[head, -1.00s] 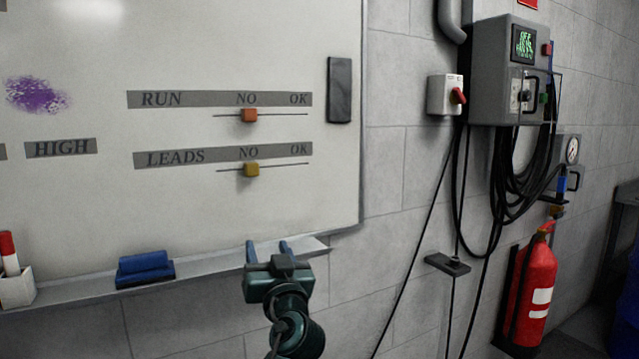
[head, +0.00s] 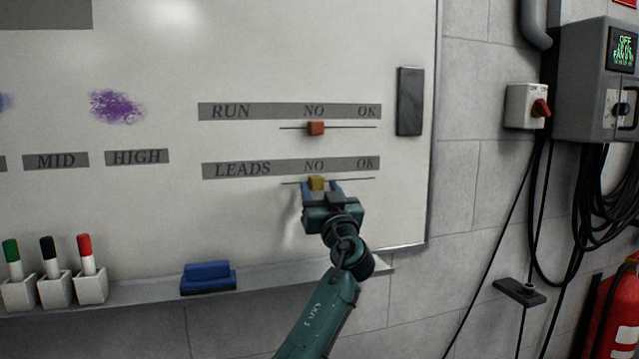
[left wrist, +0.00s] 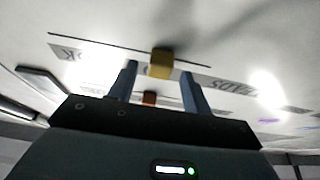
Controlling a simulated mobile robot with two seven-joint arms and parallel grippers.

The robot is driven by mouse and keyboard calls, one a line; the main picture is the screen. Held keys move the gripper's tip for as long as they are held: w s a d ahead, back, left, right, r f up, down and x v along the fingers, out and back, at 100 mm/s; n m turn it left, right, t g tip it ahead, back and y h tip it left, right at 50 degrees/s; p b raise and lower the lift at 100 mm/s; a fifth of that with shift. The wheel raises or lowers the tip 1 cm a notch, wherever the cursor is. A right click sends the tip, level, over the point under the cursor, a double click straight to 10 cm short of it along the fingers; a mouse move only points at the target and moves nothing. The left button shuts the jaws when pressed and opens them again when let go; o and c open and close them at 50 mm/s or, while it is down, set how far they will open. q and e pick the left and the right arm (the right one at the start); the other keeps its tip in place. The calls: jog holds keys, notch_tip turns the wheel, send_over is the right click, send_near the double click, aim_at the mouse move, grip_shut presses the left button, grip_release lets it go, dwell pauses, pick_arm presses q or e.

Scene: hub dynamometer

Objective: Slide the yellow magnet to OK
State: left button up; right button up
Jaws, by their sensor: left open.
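The yellow magnet (head: 317,184) sits on the LEADS line of the whiteboard, under the word NO. The OK label (head: 366,163) is to its right on the same grey strip. My left gripper (head: 321,188) is open at the board, with its fingers on either side of the yellow magnet. In the left wrist view the yellow magnet (left wrist: 162,63) shows between and just beyond the two blue fingertips; whether they touch it I cannot tell. The lower part of the magnet is close to the gripper in the head view. My right gripper is not in view.
An orange-red magnet (head: 316,128) sits on the RUN line just above, also under NO. A dark block (head: 410,101) is on the board at the right. A blue eraser (head: 208,278) and markers (head: 85,256) stand on the ledge below. The board right of the magnet is clear.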

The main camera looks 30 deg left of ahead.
pick_arm(q)
jog(key=shift+w+a+r, duration=0.2)
jog(key=shift+w+a, duration=0.2)
jog(key=shift+a, duration=0.05)
jog(key=shift+c, duration=0.6)
grip_shut()
